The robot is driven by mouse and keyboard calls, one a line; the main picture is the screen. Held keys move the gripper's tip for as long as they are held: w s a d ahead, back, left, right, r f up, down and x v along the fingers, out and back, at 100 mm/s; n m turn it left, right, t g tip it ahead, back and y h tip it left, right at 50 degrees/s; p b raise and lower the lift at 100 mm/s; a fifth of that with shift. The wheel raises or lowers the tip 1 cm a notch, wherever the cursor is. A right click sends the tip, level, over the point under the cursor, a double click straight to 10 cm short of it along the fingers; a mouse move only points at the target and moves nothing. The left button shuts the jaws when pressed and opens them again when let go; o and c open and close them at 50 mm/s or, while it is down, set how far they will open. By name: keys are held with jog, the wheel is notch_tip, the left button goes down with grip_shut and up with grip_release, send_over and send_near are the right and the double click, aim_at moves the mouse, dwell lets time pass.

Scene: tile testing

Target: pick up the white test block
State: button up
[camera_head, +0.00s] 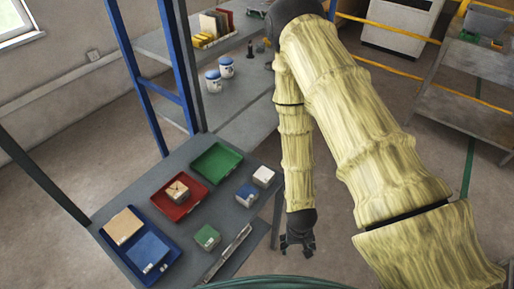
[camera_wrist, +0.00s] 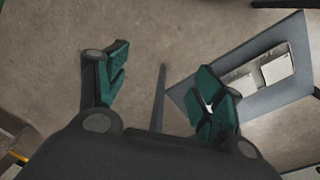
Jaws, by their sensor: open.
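The white test block (camera_head: 263,176) sits on the grey table near its right edge, right of the green tray. A blue-topped block (camera_head: 246,195) stands close beside it, to the lower left. My gripper (camera_head: 298,246) hangs off the table's right side, to the lower right of the white block and apart from it. Two pale blocks on a grey surface show there beyond the right finger, one clear (camera_wrist: 278,68) and one partly hidden; I cannot tell which is which.
A red tray (camera_head: 161,206) holds a tan box. The green tray (camera_head: 217,162) is empty. A green block (camera_head: 207,237) stands near the front. Blue shelf posts (camera_head: 150,85) rise behind the table.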

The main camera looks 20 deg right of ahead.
jog(key=w+a+r+m+p, duration=0.2)
jog(key=w+r+m+p, duration=0.3)
jog(key=w+r, duration=1.05)
notch_tip(320, 180, up, 4)
jog(key=m, duration=0.2)
send_over(264, 174)
jog(key=shift+r+y, duration=0.15)
jog(key=shift+y, duration=0.25)
notch_tip(264, 174, down, 10)
jog(key=b, duration=0.6)
jog(key=shift+b, duration=0.3)
jog(key=shift+r, duration=0.1)
jog(key=c, duration=0.8)
jog(key=shift+r+p, duration=2.5)
jog(key=shift+r, duration=1.05)
